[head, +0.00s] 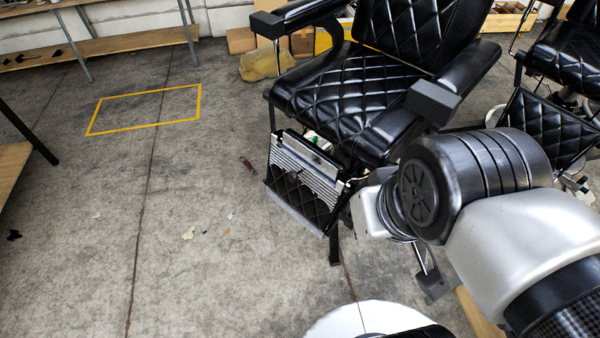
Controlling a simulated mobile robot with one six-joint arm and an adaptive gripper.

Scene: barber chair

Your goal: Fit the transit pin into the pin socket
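A black quilted barber chair (345,95) stands at the upper middle, with a ribbed metal and black quilted footrest (305,175) at its front. A small dark red-brown object (248,164) lies on the floor just left of the footrest. It is too small to tell whether it is the transit pin. I cannot make out the pin socket; the chair's underside is partly hidden by the footrest and my arm. My arm covers the lower right, its wrist end in front of the chair's right side. My gripper does not show.
A second black chair (565,60) stands at the upper right. A yellow rectangle (145,125) is marked on the floor at left. A shelf bench (100,48) lines the back left. Boxes and a yellowish bag (265,64) sit behind the chair. The left and middle floor is mostly clear, with small scraps.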

